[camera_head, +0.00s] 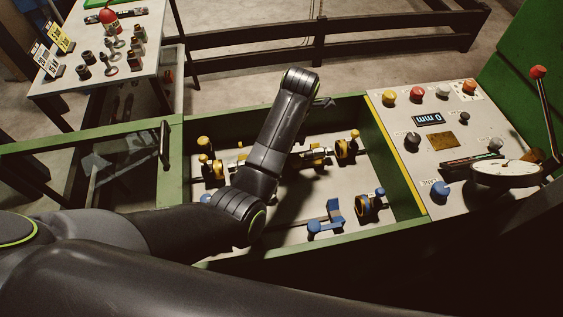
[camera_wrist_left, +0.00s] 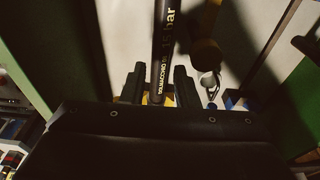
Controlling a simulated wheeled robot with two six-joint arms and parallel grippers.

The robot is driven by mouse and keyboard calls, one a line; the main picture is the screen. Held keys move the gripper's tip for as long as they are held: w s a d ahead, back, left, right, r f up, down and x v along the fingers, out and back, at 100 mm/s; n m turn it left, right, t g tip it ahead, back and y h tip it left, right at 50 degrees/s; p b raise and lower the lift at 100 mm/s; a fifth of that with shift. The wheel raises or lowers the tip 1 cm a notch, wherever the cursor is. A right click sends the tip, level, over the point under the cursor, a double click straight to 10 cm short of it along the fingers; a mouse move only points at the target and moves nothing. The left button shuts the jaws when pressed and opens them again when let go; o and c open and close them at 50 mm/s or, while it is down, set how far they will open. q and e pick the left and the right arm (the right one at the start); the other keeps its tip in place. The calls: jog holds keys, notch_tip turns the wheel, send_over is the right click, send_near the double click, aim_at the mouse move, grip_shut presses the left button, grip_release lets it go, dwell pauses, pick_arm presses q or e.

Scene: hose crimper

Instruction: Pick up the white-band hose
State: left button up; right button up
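A black hose (camera_wrist_left: 166,30) with printed lettering, including "15 bar", runs down the middle of the left wrist view. No white band shows on the part I see, so I cannot tell which hose it is. My left gripper (camera_wrist_left: 160,72) has its two fingers apart, with the hose passing between them in the picture. A gap shows beside the hose, and I cannot tell how deep it lies between the fingers. In the head view my left arm reaches over the green-framed bay (camera_head: 375,135) and hides most of the gripper and hose. My right gripper is not in view.
The bay holds yellow-knobbed clamps (camera_head: 343,150) and blue holders (camera_head: 326,220). A control panel (camera_head: 432,140) with buttons and a display stands right. A white table (camera_head: 95,85) with fittings and number cards is at the back left. A dark rail (camera_head: 400,45) runs behind.

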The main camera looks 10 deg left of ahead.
pick_arm(q)
jog(key=f, duration=0.5)
jog(key=shift+s+a+f, duration=0.2)
jog(key=shift+a+f, duration=0.05)
jog(key=shift+a, duration=0.15)
grip_shut()
